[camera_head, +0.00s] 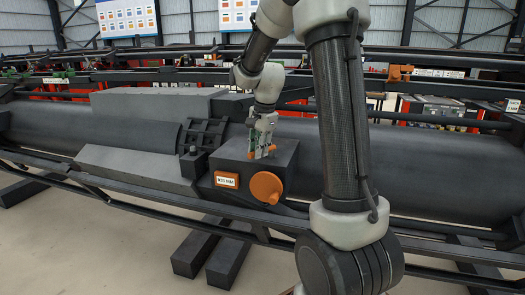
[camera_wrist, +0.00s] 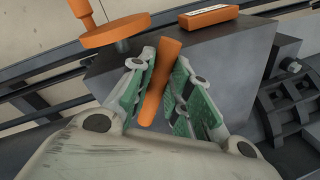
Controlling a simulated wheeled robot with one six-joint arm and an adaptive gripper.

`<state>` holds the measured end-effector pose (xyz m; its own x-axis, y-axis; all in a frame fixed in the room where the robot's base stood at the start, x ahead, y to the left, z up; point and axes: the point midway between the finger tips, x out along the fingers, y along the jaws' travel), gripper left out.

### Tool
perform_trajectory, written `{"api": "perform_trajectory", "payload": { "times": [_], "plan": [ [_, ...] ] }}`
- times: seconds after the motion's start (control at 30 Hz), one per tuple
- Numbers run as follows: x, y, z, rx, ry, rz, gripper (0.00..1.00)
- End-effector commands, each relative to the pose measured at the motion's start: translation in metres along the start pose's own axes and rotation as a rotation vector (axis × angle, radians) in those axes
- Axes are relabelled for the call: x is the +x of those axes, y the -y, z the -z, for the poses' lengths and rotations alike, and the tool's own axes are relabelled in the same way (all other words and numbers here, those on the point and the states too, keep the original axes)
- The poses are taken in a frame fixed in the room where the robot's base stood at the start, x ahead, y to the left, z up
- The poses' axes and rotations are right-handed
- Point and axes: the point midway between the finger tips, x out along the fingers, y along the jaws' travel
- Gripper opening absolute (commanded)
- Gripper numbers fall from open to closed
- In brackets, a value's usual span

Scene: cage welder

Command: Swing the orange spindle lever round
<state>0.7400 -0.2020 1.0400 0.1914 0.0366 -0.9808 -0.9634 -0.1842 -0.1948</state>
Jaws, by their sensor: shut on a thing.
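The orange spindle lever (camera_wrist: 169,53) is a short rounded bar on top of the dark box (camera_head: 226,159) in the middle of the machine. In the wrist view it stands between the green-padded fingers of my gripper (camera_wrist: 158,82). In the head view my gripper (camera_head: 262,148) points down at the box top, with bits of the orange lever (camera_head: 251,155) showing by the fingertips. My gripper is shut on the lever. The fingers hide part of the lever, and its pivot is not clearly visible.
An orange round knob (camera_head: 266,187) sticks out of the box front, beside an orange-framed label (camera_head: 227,180). A long dark cylinder (camera_head: 95,130) runs behind. Dark rails (camera_head: 130,200) pass in front. A ribbed collar (camera_head: 203,135) stands left of the box.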

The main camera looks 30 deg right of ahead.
Motion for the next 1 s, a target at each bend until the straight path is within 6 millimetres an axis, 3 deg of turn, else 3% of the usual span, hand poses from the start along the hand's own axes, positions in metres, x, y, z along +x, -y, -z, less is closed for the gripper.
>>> {"api": "perform_trajectory", "payload": {
  "times": [1.0],
  "plan": [
    [0.009,0.049,0.021,0.879,-0.176,0.002,0.0]
  ]
}}
